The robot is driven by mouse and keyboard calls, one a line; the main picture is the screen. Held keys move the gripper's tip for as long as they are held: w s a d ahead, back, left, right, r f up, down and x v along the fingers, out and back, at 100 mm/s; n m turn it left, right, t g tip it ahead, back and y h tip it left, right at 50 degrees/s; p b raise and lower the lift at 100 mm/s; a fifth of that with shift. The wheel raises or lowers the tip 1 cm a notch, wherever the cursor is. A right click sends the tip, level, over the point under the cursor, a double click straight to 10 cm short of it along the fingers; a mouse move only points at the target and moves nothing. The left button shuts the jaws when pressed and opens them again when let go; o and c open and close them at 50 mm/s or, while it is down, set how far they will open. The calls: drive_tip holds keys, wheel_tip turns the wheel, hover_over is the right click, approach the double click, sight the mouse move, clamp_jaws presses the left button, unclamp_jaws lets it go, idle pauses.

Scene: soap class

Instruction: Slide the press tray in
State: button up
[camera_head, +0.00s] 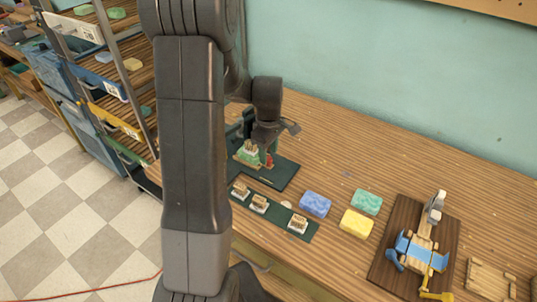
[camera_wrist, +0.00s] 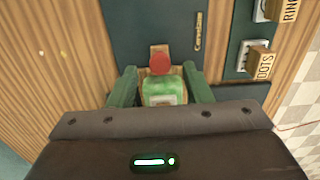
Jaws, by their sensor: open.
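The press tray (camera_wrist: 159,48) is a small wooden slide with a red knob (camera_wrist: 160,64) on its front end; the knob also shows in the head view (camera_head: 269,160). A green soap block (camera_wrist: 160,90) sits behind the knob, between the two green posts of the press (camera_wrist: 122,90). The tray sticks out over a dark green base mat (camera_head: 277,178). My gripper (camera_head: 268,143) is open above the press, close to the knob. Its fingertips are hard to make out, and I cannot tell whether they touch anything. My arm hides part of the press in the head view.
Stamps (camera_head: 259,203) stand on a green strip in front of the base. Blue (camera_head: 315,204), green (camera_head: 367,201) and yellow (camera_head: 356,223) soaps lie to the right. A dark board (camera_head: 386,275) carries a blue and wooden device. Shelves (camera_head: 130,65) stand at left.

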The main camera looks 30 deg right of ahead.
sight(257, 150)
drive_tip(key=shift+f, duration=1.05)
clamp_jaws()
drive_tip(key=shift+w+a, duration=0.3)
drive_tip(key=shift+w, duration=0.3)
drive_tip(key=shift+w+a, duration=0.35)
drive_tip(key=shift+w, duration=0.3)
drive_tip(key=shift+w+a, duration=0.3)
drive_tip(key=shift+w, duration=0.3)
drive_tip(key=shift+d+r, duration=0.1)
unclamp_jaws()
